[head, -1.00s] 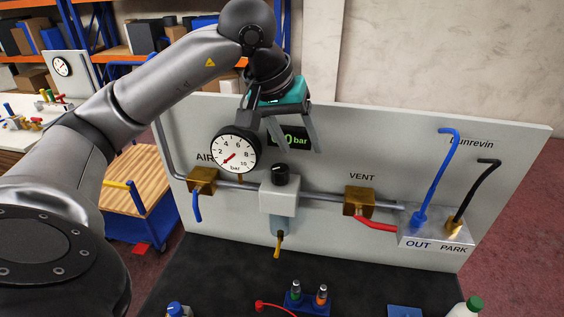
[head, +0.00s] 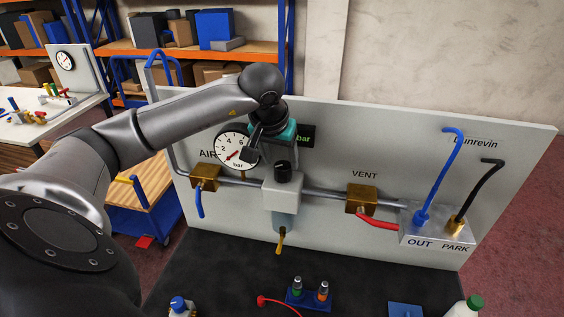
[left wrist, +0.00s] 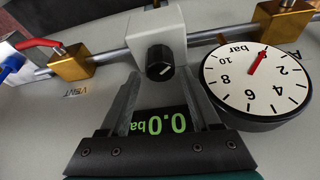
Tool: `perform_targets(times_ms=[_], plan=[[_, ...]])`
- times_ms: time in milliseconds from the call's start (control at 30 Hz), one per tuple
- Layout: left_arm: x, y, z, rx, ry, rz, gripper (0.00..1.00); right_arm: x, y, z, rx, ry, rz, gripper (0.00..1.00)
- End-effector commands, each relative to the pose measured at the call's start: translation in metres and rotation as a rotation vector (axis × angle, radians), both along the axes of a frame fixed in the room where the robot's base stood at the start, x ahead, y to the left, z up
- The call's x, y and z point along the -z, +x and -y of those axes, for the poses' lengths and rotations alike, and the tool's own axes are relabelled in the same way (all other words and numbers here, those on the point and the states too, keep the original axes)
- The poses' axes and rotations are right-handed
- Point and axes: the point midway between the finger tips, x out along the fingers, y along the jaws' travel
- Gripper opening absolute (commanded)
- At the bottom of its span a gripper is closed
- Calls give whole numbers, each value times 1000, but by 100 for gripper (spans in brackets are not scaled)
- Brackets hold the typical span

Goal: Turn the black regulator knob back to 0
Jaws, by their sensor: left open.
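The black regulator knob (head: 282,171) sits on top of the pale regulator block (head: 283,194) on the panel. In the left wrist view the knob (left wrist: 160,63) shows a light mark on its face, and nothing touches it. My left gripper (left wrist: 163,88) is open and empty, its two fingers pointing toward the knob with a gap left. In the head view it is above the knob, with its fingers mostly hidden. The round gauge (left wrist: 258,83) has its red needle near 0. The green display (left wrist: 158,121) reads 0.0 bar. My right gripper is not in view.
The gauge (head: 236,152) stands close beside my left gripper. A brass AIR valve (head: 205,178) and a brass VENT valve (head: 360,199) flank the regulator on the pipe. The OUT/PARK block (head: 437,231) with blue and black hoses is at right.

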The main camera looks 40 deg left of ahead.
Motion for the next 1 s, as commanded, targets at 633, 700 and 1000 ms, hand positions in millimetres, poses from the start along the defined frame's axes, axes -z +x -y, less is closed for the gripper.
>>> perform_targets(times_ms=[633, 700, 1000], plan=[[28, 11, -4, 0, 0, 0, 57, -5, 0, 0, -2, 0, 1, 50], [28, 11, -4, 0, 0, 0, 49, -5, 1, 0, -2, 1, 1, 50], [28, 11, -4, 0, 0, 0, 15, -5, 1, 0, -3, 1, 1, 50]])
